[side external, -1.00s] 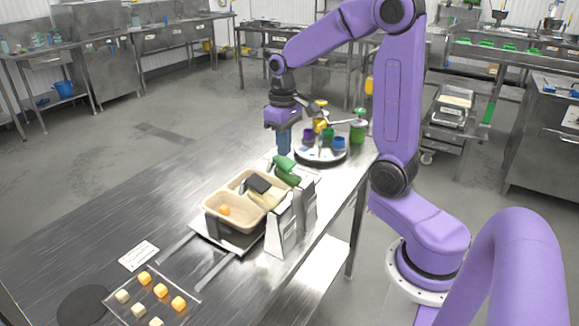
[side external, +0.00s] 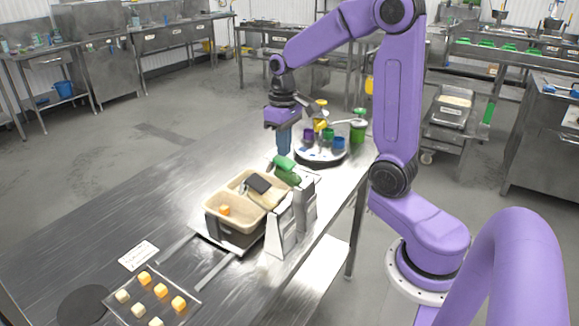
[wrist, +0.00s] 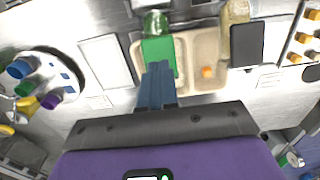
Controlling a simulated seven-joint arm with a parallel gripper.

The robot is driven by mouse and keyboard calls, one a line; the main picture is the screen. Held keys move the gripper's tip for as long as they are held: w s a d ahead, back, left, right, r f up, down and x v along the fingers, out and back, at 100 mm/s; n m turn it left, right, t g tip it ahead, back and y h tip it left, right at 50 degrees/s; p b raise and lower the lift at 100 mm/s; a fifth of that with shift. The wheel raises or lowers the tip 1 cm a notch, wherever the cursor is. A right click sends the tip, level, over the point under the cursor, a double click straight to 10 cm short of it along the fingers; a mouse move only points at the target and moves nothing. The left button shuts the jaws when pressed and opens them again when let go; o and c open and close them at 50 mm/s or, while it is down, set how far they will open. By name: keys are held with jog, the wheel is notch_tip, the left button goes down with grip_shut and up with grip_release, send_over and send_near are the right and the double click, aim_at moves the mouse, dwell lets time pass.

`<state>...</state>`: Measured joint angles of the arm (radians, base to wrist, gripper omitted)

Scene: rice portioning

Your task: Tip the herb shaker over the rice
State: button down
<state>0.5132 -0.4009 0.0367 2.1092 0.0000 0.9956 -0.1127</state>
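The green-capped shaker (side external: 286,173), seemingly the herb shaker, is tilted on a white stand with its cap toward the beige container (side external: 212,219). In the wrist view its green cap (wrist: 158,52) lies over one compartment, with its clear body behind. The container has two compartments; an orange cube (side external: 224,210) sits in one. I cannot make out rice grains. My gripper (side external: 284,152) points down behind the shaker, apart from it as far as I can tell. In the wrist view its blue fingers (wrist: 160,68) are together with nothing visible between them, and overlap the green cap in the picture.
A second, black-capped shaker (side external: 259,185) tilts over the container beside the green one. White stands (side external: 280,236) flank the container's right. A round tray (side external: 320,157) with coloured cups and a green jar (side external: 357,131) stand behind. A clear tray of cubes (side external: 171,318) lies front left.

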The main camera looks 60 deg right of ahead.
aim_at(278, 156)
jog(key=shift+f, duration=0.7)
jog(key=shift+w+f, duration=0.1)
jog(key=shift+f, duration=0.15)
jog(key=shift+w+f, duration=0.25)
jog(key=shift+f, duration=0.4)
jog(key=shift+w+f, duration=0.25)
jog(key=shift+f, duration=0.45)
jog(key=shift+w+f, duration=0.25)
jog(key=shift+f, duration=0.4)
jog(key=shift+s+r, duration=0.25)
jog(key=shift+r, duration=0.75)
jog(key=shift+s+r, duration=0.3)
jog(key=shift+r, duration=0.65)
jog(key=shift+s+r, duration=0.25)
jog(key=shift+r, duration=0.75)
